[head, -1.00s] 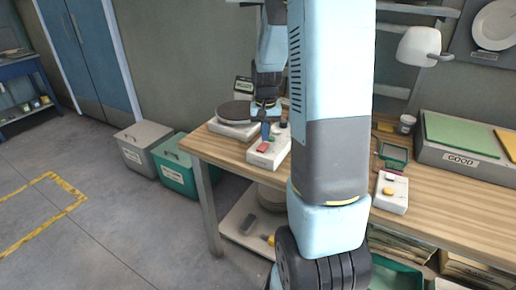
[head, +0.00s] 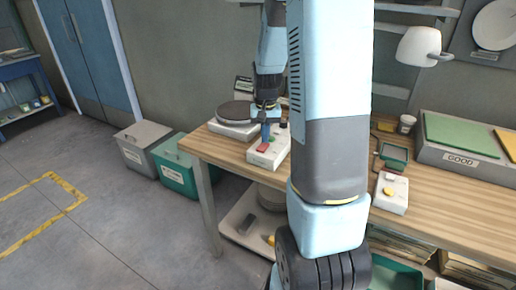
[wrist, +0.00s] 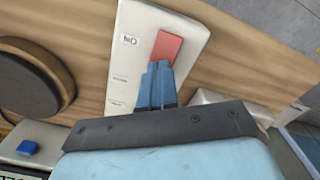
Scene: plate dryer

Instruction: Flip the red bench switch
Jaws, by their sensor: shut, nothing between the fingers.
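The red switch (wrist: 167,46) sits on a white switch box (wrist: 138,28) on the wooden bench. In the head view the red switch (head: 262,148) is at the front of the white box (head: 268,158), on the bench's left part. My gripper (wrist: 158,66) is shut and empty, its blue fingertips at the near edge of the red switch in the wrist view. I cannot tell whether they touch it. In the head view my gripper (head: 265,136) points down over the box, just behind the red switch. Part of the box is hidden by my gripper.
A round dark plate on a white base (head: 234,112) stands left of the box. Another white box with a yellow button (head: 391,193) is on the right. A grey tray marked GOOD (head: 459,160) lies further right. Grey (head: 140,148) and green bins (head: 176,172) stand left of the bench.

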